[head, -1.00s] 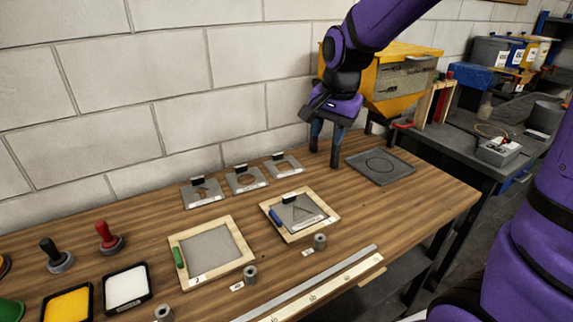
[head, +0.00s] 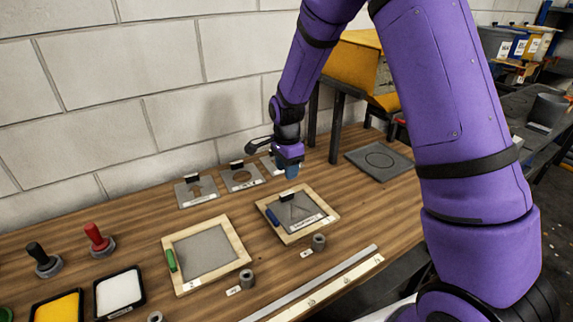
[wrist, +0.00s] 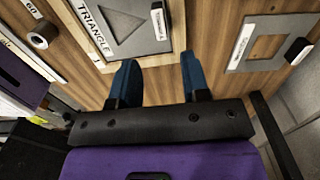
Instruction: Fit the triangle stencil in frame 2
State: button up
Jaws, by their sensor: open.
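The triangle stencil (head: 303,212) is a grey plate with a triangular opening and a black tab. It lies inside the right wooden frame (head: 319,227), which has a blue grip. The wrist view shows the stencil (wrist: 128,44) with its "TRIANGLE" label. The left wooden frame (head: 239,238) has a green grip, a bare grey inside and a small mark that looks like a 2. My gripper (head: 290,174) is just behind the right frame, apart from the stencil's tab. In the wrist view its blue fingers (wrist: 157,64) are spread with nothing between them.
Two stencil plates (head: 197,192) (head: 242,178) lie along the wall, and a third is partly hidden by my gripper. A dark tray (head: 380,160) with a circle lies at right. Grey cylinders (head: 319,242) and a metal strip (head: 325,280) lie in front. Ink pads (head: 119,291) are at left.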

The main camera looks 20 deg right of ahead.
aim_at(287, 193)
jog(key=shift+f, duration=4.55)
grip_shut()
